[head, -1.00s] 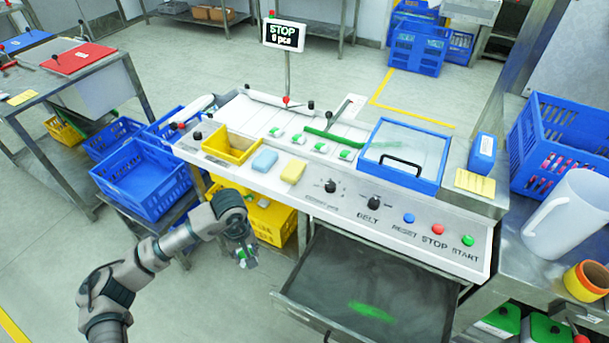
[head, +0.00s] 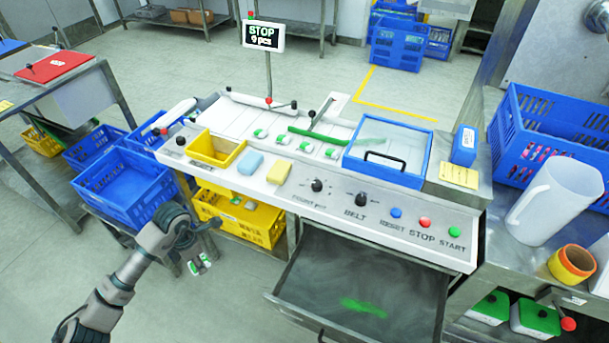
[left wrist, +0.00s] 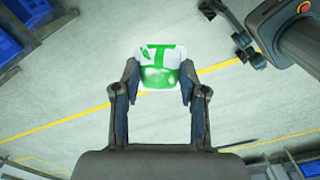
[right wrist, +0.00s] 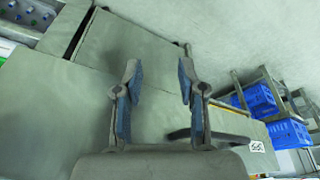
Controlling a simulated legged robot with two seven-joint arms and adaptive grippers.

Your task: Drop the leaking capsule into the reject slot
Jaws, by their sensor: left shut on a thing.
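My left gripper (head: 198,258) is shut on a white and green capsule (head: 200,265), held in the air in front of the machine's left end. In the left wrist view the capsule (left wrist: 158,66) sits between the fingertips (left wrist: 160,88), with glossy green on its near half. A yellow-rimmed opening (head: 236,157) in the machine's top, up and right of the gripper, may be the reject slot; no label is readable. Several similar capsules lie in a row on the white belt (head: 230,112). My right gripper (right wrist: 157,75) is open and empty in its wrist view; it does not show in the head view.
A yellow crate (head: 262,228) holding a few items stands under the machine. Blue crates (head: 120,200) stand to its left. A blue-framed lid (head: 345,160), sponges and control knobs occupy the machine top. An open drawer (head: 300,305) with a green smear juts out at the front.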

